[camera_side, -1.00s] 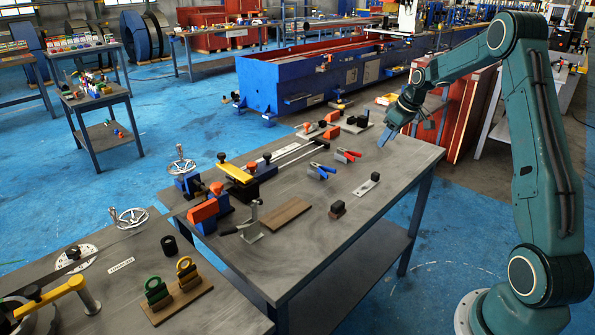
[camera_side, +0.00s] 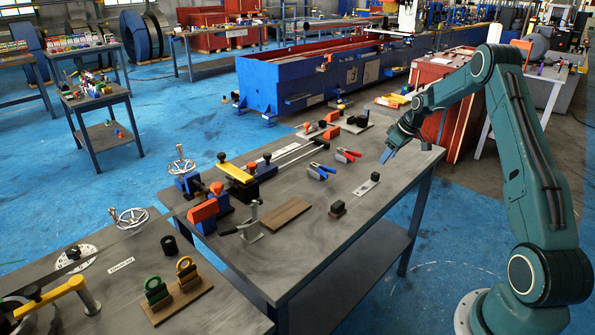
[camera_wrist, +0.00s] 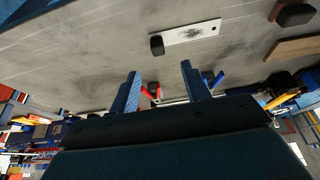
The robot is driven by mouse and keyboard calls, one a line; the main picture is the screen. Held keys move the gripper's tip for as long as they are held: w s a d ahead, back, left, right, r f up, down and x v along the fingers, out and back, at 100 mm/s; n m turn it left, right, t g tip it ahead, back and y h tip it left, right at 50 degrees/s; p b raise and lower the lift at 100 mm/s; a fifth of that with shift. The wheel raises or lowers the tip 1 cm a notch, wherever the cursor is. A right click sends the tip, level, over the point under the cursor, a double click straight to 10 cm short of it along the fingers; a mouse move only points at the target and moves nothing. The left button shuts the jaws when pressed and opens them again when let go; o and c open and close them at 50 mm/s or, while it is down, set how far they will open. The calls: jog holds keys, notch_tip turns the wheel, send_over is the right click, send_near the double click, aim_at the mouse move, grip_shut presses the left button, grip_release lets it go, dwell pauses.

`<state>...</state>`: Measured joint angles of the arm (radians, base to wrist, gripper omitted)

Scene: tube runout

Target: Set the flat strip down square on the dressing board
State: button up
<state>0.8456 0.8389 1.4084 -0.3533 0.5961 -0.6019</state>
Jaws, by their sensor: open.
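The flat strip (camera_side: 366,187) is a short pale plate with a hole near one end and a dark knob at the other. It lies on the right part of the grey table, and shows at the top middle of the wrist view (camera_wrist: 192,33). The dressing board appears to be the plain brown board (camera_side: 286,213) lying flat to the left of the strip; it is partly in the wrist view (camera_wrist: 295,48). My gripper (camera_side: 386,156) is above the table, behind the strip and apart from it. In the wrist view its two blue fingers (camera_wrist: 163,86) are spread and empty.
A dark block (camera_side: 337,208) stands between strip and board. Red and blue pliers-like tools (camera_side: 321,171) lie behind the strip. A clamp with a handle (camera_side: 250,222) stands at the board's left end. The table's front right is clear.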

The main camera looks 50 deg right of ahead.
aim_at(377, 173)
jog(key=shift+x, duration=2.1)
jog(key=shift+f, duration=0.1)
jog(key=shift+d+x, duration=0.2)
jog(key=shift+x, duration=2.3)
grip_shut()
notch_tip(377, 173, up, 20)
